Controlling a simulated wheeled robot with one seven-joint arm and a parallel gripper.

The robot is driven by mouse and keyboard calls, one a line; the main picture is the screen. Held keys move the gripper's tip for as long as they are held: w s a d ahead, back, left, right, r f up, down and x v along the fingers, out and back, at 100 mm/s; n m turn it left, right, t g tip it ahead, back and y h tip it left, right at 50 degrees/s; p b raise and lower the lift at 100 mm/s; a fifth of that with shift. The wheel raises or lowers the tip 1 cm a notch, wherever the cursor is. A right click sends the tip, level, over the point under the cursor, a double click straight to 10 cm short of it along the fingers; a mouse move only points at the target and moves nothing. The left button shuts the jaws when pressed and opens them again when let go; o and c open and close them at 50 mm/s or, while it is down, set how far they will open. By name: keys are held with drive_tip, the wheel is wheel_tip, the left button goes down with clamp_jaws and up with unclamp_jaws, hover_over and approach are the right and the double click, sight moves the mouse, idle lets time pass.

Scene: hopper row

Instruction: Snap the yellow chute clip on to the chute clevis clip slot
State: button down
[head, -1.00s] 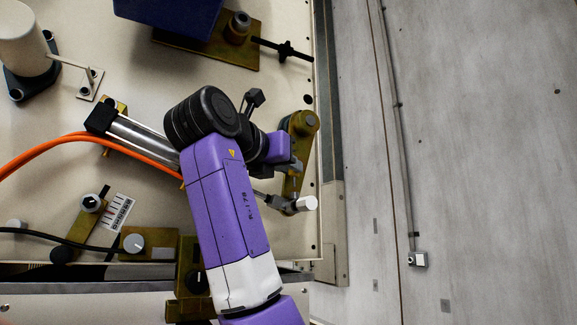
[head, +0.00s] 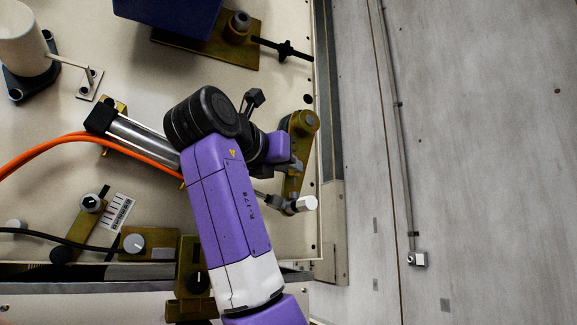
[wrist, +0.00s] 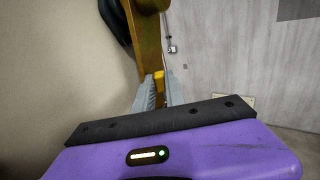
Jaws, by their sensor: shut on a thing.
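In the wrist view the two grey fingers of my gripper (wrist: 160,92) are shut on the yellow chute clip (wrist: 159,77), a small yellow piece at their tips. The clip is right by the brass-coloured lever (wrist: 150,38); I cannot tell whether they touch. In the head view the chute clevis (head: 276,201) is the grey rod end at the lower end of the brass lever (head: 295,160), with a white-ended pin (head: 305,203) through it. The clip slot cannot be made out in either view.
A silver cylinder (head: 140,140) with an orange hose (head: 50,153) lies left of my arm. A blue box (head: 170,12) and a brass plate stand at the top. Brass brackets with knobs (head: 133,243) sit at lower left.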

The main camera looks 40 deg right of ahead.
drive_tip(key=shift+f+b, duration=0.9)
drive_tip(key=shift+f, duration=0.3)
drive_tip(key=shift+r, duration=0.25)
drive_tip(key=shift+r+p, duration=0.65)
drive_tip(key=shift+p, duration=0.1)
idle(1.3)
drive_tip(key=shift+f+b, duration=0.6)
drive_tip(key=shift+f, duration=0.25)
drive_tip(key=c, duration=1.3)
unclamp_jaws()
drive_tip(key=shift+a+r, duration=0.1)
drive_tip(key=shift+a, duration=0.05)
drive_tip(key=shift+b+v, duration=1.1)
drive_tip(key=shift+v, duration=2.75)
